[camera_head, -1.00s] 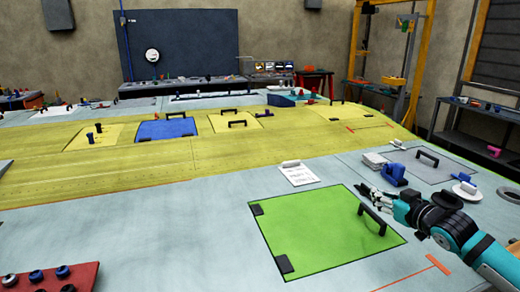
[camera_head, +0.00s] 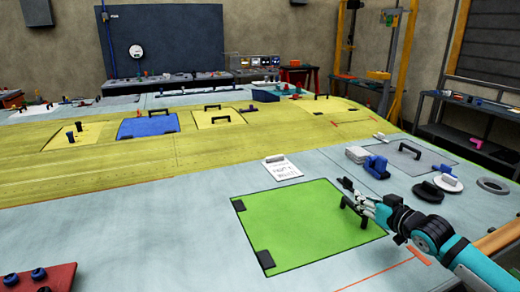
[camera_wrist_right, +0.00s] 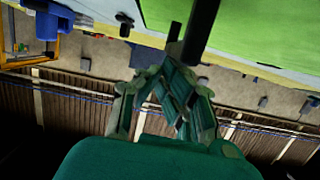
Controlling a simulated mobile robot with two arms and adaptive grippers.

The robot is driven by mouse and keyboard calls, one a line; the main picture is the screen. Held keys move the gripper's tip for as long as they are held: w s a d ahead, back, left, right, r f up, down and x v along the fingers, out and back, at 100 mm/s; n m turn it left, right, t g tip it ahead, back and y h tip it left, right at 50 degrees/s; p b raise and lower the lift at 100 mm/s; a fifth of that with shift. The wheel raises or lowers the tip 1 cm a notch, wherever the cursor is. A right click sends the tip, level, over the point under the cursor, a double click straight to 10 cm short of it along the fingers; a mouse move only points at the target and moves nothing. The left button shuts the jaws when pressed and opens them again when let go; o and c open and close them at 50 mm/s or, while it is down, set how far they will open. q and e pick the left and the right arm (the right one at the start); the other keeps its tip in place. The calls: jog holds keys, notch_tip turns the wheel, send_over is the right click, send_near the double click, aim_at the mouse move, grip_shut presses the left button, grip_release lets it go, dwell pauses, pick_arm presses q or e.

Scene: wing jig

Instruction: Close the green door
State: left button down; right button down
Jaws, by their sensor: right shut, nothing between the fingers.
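The green door (camera_head: 300,222) appears to lie flat, level with the pale grey surface around it. Two black hinges sit on its left edge, and a black handle (camera_head: 355,213) stands at its right edge. My right gripper (camera_head: 350,192) is shut and empty. Its fingertips are at the handle's far end; I cannot tell whether they touch it. In the right wrist view, the gripper (camera_wrist_right: 175,75) is close below the dark handle bar (camera_wrist_right: 202,28), and part of the green door (camera_wrist_right: 275,35) fills the upper right. My left gripper is not in view.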

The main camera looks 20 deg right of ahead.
jog(key=shift+f, duration=0.4)
notch_tip(320, 180, up, 6)
jog(key=f+p, duration=0.1)
jog(key=p, duration=0.4)
jog(key=a+b+v, duration=0.1)
jog(key=b+v, duration=0.1)
jog(key=v, duration=0.7)
jog(key=shift+s+d, duration=0.45)
jog(key=shift+d, duration=0.05)
